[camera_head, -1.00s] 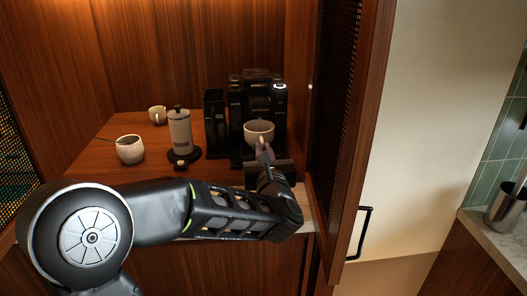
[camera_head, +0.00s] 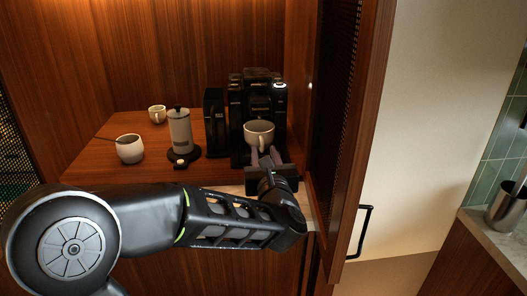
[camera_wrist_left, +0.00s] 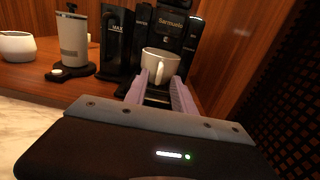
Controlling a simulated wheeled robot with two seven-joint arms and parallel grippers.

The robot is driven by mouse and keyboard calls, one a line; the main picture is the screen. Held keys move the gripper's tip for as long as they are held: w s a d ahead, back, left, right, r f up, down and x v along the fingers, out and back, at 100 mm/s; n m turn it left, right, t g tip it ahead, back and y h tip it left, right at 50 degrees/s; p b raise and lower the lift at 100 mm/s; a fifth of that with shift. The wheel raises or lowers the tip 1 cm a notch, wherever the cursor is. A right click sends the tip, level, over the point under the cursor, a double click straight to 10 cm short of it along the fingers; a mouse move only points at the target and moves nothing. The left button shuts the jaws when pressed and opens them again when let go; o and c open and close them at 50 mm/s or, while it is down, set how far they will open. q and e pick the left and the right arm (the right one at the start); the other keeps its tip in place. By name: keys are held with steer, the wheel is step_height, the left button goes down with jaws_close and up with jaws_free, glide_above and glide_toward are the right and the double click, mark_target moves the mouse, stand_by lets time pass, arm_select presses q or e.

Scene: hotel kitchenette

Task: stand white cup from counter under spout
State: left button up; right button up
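The white cup (camera_head: 259,132) stands upright at the front of the black coffee machine (camera_head: 258,98), below its spout. In the left wrist view the cup (camera_wrist_left: 160,62) has its handle toward me, and the machine (camera_wrist_left: 178,32) rises behind it. My left gripper (camera_head: 265,156) is in front of the cup. In the left wrist view its two lilac fingers (camera_wrist_left: 160,82) are spread, with the handle between or just beyond their tips. The fingers look clear of the handle. The cup's base is partly hidden. My right gripper is not in view.
A white canister (camera_head: 180,131) on a black base stands left of the machine. A white bowl-like pot (camera_head: 130,149) and another white cup (camera_head: 157,114) are farther left on the wooden counter (camera_head: 95,170). A cabinet door (camera_head: 352,130) stands close on the right.

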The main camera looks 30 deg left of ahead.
arm_select(q)
steer(key=b+v, duration=0.1)
steer(key=v, duration=0.8)
steer(key=shift+s+d, duration=0.15)
steer(key=shift+s, duration=0.1)
stand_by(1.1)
